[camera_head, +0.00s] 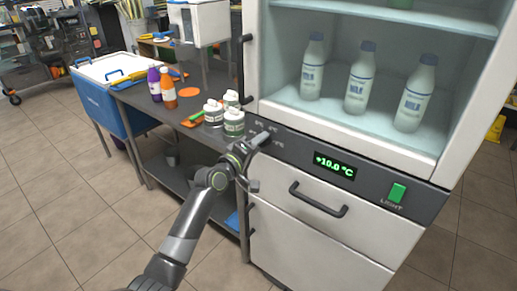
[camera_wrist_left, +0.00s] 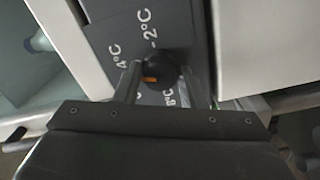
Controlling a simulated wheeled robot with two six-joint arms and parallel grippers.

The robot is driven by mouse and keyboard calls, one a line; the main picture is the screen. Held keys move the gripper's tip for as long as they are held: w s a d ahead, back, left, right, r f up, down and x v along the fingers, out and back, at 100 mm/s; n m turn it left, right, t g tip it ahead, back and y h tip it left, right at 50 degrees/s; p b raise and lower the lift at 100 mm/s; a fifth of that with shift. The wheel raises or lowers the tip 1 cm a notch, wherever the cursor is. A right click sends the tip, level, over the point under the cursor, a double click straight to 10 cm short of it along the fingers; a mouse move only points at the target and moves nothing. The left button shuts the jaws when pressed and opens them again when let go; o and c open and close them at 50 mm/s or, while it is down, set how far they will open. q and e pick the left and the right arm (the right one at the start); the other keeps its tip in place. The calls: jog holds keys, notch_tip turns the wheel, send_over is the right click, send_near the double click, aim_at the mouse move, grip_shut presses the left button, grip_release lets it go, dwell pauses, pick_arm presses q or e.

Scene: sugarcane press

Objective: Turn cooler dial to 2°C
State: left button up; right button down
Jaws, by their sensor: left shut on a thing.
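The cooler (camera_head: 343,222) stands at the right, with a dark control panel (camera_head: 380,187) below its glass-fronted compartment. The green display (camera_head: 335,165) reads +10.0 °C. My left gripper (camera_head: 262,138) is at the panel's left end. In the left wrist view its two fingers (camera_wrist_left: 160,78) are shut on the round black dial (camera_wrist_left: 162,64), one on each side. An orange mark shows on the dial's lower left edge. White labels around it include 4°C, 2°C with a dash before it, and 8°C; others are partly hidden. The right gripper is out of view.
A green light switch (camera_head: 397,193) and a drawer handle (camera_head: 318,203) are to the right of the gripper. Milk bottles (camera_head: 361,78) stand inside the cooler. A dark side table (camera_head: 150,105) with jars and bottles is at the left. The floor in front is clear.

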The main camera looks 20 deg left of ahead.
pick_arm(q)
jog(key=shift+f+m+b, duration=0.15)
jog(key=shift+m+b, duration=3.95)
jog(key=shift+m, duration=3)
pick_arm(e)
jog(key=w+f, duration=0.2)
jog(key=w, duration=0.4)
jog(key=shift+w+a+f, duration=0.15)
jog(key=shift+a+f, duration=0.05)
pick_arm(q)
jog(key=o, duration=1)
jog(key=shift+s, duration=0.15)
